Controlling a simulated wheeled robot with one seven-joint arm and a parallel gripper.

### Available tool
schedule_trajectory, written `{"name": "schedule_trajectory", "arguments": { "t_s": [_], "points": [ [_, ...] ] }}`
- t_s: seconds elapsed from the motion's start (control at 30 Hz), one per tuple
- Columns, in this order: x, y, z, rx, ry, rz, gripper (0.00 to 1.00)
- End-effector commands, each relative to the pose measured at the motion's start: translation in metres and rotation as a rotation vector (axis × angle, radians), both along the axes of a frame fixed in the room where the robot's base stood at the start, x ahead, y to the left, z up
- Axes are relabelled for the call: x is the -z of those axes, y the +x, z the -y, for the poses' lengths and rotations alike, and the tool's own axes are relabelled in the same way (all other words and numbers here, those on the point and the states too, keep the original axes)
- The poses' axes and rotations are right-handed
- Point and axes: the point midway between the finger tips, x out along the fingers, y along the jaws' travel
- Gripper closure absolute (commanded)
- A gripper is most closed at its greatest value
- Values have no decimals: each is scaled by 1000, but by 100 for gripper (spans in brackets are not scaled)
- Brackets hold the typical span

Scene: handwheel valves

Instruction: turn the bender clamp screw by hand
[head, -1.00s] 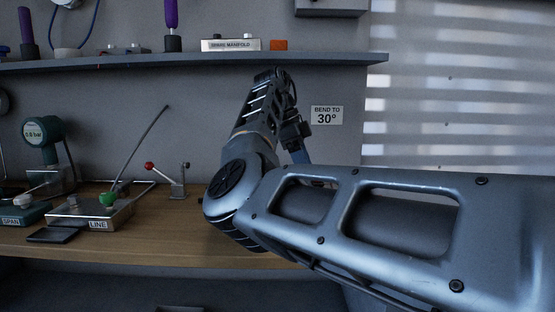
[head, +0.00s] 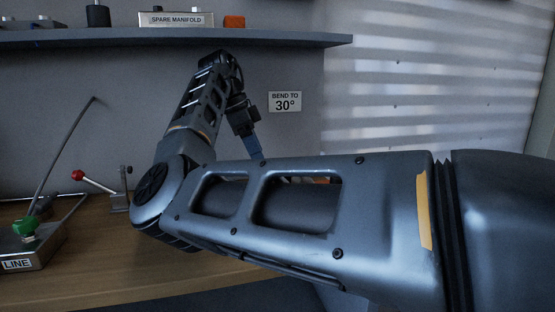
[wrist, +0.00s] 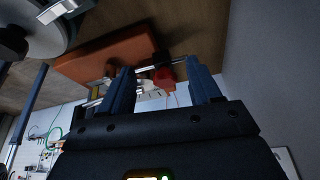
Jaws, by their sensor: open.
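My gripper (wrist: 160,68) is open in the wrist view, its two blue fingers apart. A red knob (wrist: 165,78) on a metal rod shows in the gap between the fingers, nearer the right one; it looks like the clamp screw's handle. I cannot tell whether a finger touches it. The rod runs beside an orange-brown block (wrist: 108,55), and a large grey disc (wrist: 38,35) is at the top left. In the head view my gripper (head: 252,143) points down below the BEND TO 30° sign (head: 285,101). My arm hides most of the bender there.
A LINE box (head: 18,264) with a green knob and a red-ball lever (head: 78,175) stand on the bench (head: 110,270) to the left. A shelf (head: 150,40) with a SPARE MANIFOLD box (head: 176,19) runs above my arm. A wall is close on the wrist view's right.

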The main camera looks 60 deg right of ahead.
Motion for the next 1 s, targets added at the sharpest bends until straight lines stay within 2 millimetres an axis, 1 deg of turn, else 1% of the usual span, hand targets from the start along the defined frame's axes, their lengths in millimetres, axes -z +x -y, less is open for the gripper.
{"name": "schedule_trajectory", "arguments": {
  "t_s": [0.03, 0.1, 0.27, 0.3, 0.33, 0.5, 0.83, 0.87, 1.0],
  "points": [
    [0, -9, 6, 4, -1, 1, 37],
    [0, -21, 13, 4, -1, 2, 37],
    [0, -44, 27, 3, 0, 1, 37],
    [8, -44, 27, -1, 1, -1, 37],
    [12, -45, 28, -1, 1, -1, 37],
    [24, -50, 31, -1, 0, 0, 37],
    [28, -51, 32, -1, 0, 0, 37],
    [28, -51, 32, -1, 0, 0, 38],
    [27, -51, 32, -1, 0, 0, 52]
  ]
}}
